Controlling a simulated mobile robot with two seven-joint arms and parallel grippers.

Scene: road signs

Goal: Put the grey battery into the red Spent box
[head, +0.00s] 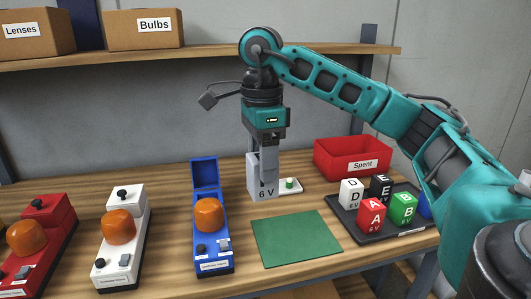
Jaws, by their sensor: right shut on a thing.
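The grey battery (255,173), a block marked "6 V", is upright in the middle of the head view. My right gripper (268,170) points straight down and is shut on it. One finger covers part of the battery's front. I cannot tell whether the battery's base touches the table or hangs just above it. The red Spent box (353,165), open-topped with a white label, stands to the right at the back of the table. Its inside floor is hidden by the front wall. My left gripper is not in view.
A small white device with a green button (289,184) is beside the battery. A green mat (295,237) lies in front. A dark tray (398,236) holds several lettered blocks. The blue lamp unit (213,240) has its lid up; white (120,243) and red (48,252) ones stand left.

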